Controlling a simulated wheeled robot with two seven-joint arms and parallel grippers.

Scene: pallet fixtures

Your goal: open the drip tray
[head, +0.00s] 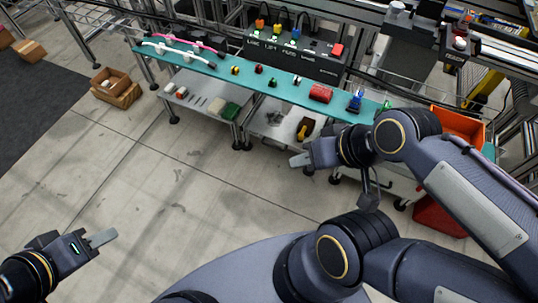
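I cannot pick out a drip tray for certain in the head view. My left gripper (102,238) is at the lower left, over bare floor and far from the bench. My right gripper (299,160) is near the middle, in front of the bench and its lower shelf, pointing left. Nothing shows held in either one. The fingers of each overlap from this angle, so their opening is unclear. My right arm hides part of the bench's right end.
A long teal bench (215,68) carries small coloured parts, a red block (320,93) and a black connector box (290,55). An orange bin (458,122) is at the right, a red bin (437,217) below. The floor (150,170) is clear.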

